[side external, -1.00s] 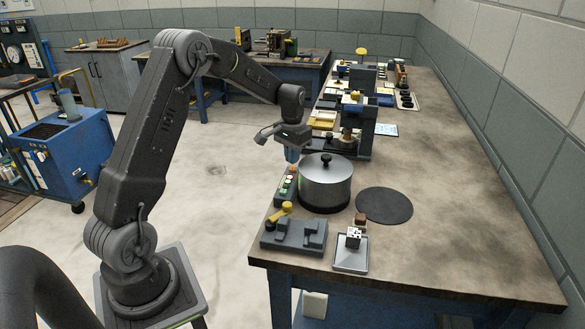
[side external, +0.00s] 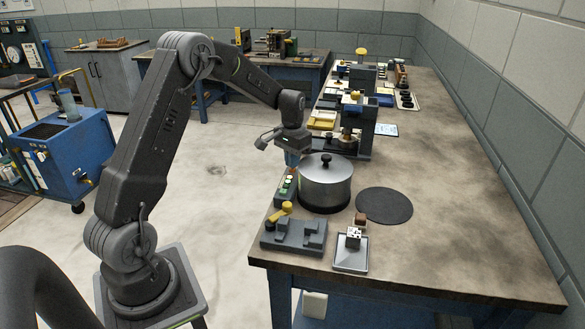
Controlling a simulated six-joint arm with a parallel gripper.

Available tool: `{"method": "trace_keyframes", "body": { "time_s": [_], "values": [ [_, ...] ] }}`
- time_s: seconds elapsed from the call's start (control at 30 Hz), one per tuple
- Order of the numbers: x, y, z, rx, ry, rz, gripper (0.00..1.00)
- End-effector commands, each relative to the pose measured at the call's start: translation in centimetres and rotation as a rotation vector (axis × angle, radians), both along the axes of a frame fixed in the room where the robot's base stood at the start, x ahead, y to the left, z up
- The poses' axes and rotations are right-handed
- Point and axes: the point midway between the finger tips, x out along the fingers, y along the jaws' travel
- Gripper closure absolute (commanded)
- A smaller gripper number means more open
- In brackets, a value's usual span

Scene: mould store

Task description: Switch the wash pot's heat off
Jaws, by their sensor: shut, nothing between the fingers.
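The wash pot (side external: 325,190) is a steel pot with a lid and a black knob, standing near the left edge of the bench. A narrow control box (side external: 284,188) with several coloured buttons lies along the pot's left side. My gripper (side external: 292,163) is shut and empty, pointing down just above the far end of the control box. Whether its tips touch a button cannot be told from this view. The far end of the box is partly hidden by the gripper.
A grey fixture with a yellow handle (side external: 293,236) and a small tray (side external: 350,256) with a speckled cube stand in front of the pot. A dark round mat (side external: 384,206) lies to its right. A press (side external: 354,130) stands behind. The bench's right side is clear.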

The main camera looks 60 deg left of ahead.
Motion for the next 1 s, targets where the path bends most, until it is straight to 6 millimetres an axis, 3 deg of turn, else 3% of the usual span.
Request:
{"method": "trace_keyframes", "body": {
  "time_s": [0.7, 1.0],
  "values": [
    [0.0, 0.0, -1.0, 0.0, 0.0, 0.0, 1.0],
    [0.0, 0.0, 0.8, 0.001, -0.002, 0.0, 1.0]
  ]
}}
